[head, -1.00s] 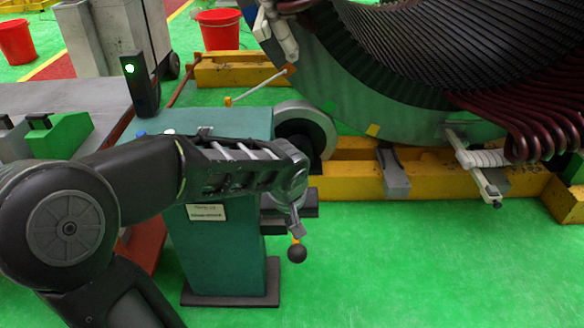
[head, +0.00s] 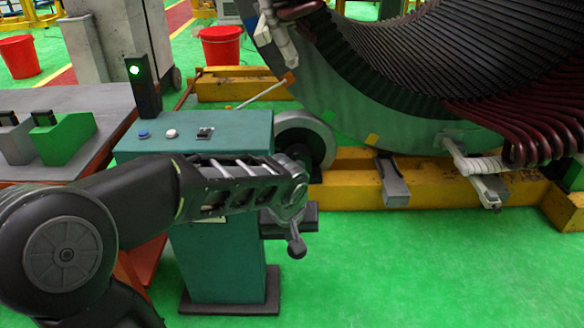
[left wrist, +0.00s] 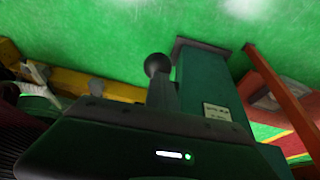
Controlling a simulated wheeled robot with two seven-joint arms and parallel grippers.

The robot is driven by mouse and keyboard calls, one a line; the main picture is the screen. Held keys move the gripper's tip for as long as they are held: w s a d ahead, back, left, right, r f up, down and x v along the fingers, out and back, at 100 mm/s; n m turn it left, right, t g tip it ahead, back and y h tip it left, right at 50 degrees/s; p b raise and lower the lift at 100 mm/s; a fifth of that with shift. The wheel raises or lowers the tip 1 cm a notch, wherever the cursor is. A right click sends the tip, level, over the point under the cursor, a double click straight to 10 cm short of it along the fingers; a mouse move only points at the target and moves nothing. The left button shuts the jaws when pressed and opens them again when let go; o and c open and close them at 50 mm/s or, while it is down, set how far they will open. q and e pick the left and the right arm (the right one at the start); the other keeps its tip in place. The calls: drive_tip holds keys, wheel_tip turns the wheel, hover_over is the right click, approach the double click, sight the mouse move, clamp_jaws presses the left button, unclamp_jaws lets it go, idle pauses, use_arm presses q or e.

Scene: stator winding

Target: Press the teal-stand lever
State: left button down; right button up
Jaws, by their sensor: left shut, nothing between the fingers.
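The teal stand (head: 228,262) is upright on the green floor, partly hidden by my left arm. Its lever ends in a dark ball knob (head: 297,249), low at the stand's right side; the rest of the lever is hidden. My left gripper (head: 295,230) points down, shut and empty, its tips at the knob's upper edge in the picture. In the left wrist view, the knob (left wrist: 157,65) shows just beyond the grey tips of my left gripper (left wrist: 160,84), beside the stand (left wrist: 210,80). I cannot tell whether they touch. My right gripper is out of view.
A large stator (head: 370,125) rests on yellow beams (head: 440,185) behind and to the right. Floor at front right is clear.

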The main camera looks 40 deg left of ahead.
use_arm(q)
drive_tip(key=r+p, duration=0.1)
drive_tip(key=a+r+p, duration=0.1)
drive_tip(key=w+r+p, duration=0.1)
drive_tip(key=shift+a+r, duration=0.35)
drive_tip(key=shift+r, duration=0.05)
drive_tip(key=v, duration=0.9)
drive_tip(key=shift+s+d+r+p, duration=0.15)
drive_tip(key=shift+s+d+p, duration=0.15)
drive_tip(key=shift+s+p, duration=0.1)
drive_tip(key=shift+w, duration=0.15)
